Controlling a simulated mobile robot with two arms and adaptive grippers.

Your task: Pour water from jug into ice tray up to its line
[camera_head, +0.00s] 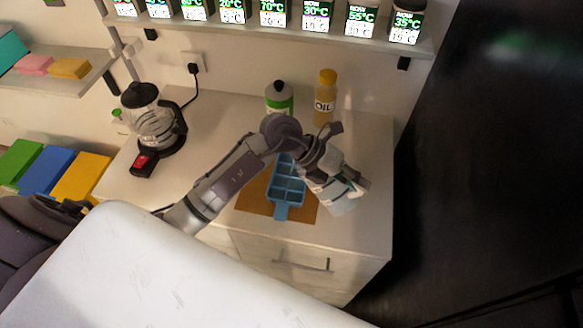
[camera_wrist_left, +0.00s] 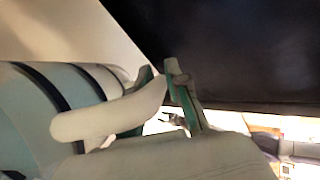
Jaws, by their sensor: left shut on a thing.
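The blue ice tray (camera_head: 286,187) lies on an orange-brown mat (camera_head: 252,203) on the white counter, partly covered by my left arm. My left gripper (camera_head: 345,187) is shut on the pale jug (camera_head: 341,206), just right of the tray. The jug also shows in the left wrist view (camera_wrist_left: 35,100), with dark bands round its pale body. In that view the left gripper's green-padded fingers (camera_wrist_left: 163,90) are by its white handle. The jug looks tilted. The water, the tray's fill level and its line cannot be made out. My right gripper is not in view.
A green-and-white bottle (camera_head: 279,98) and an oil bottle (camera_head: 325,97) stand behind the tray. A glass kettle (camera_head: 150,120) stands at the counter's left. A shelf with several labelled jars (camera_head: 272,12) runs above. A dark panel (camera_head: 480,150) is at the right.

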